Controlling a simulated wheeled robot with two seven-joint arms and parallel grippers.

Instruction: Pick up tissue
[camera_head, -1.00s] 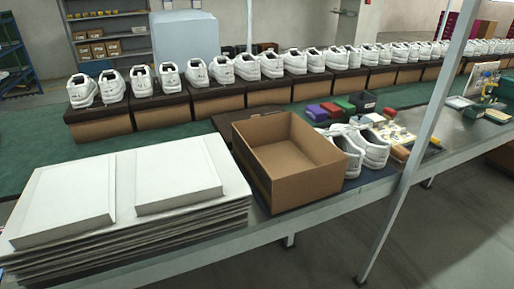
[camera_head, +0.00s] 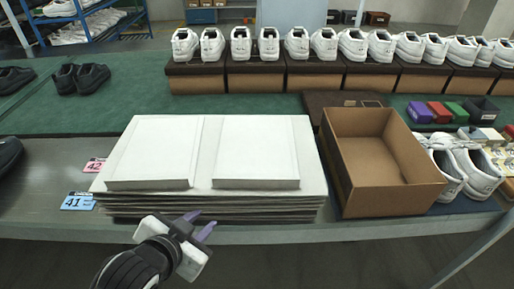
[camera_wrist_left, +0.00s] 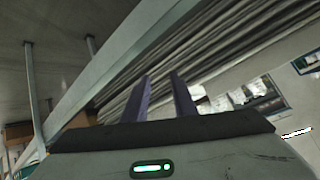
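White tissue sheets lie in a stack (camera_head: 225,125), with two folded pads on top, a left one (camera_head: 153,150) and a right one (camera_head: 255,150). The stack's layered edge also shows in the left wrist view (camera_wrist_left: 190,62). My left gripper (camera_head: 201,225) is in front of the stack's near edge, apart from it. Its two purple fingers are spread with nothing between them, as the left wrist view also shows (camera_wrist_left: 160,95). My right gripper is in neither view.
An open, empty cardboard box (camera_head: 378,165) stands right of the stack, with a pair of white shoes (camera_head: 475,170) beyond it. Number cards (camera_head: 78,201) lie to the left. A row of white shoes on boxes (camera_head: 265,80) runs behind.

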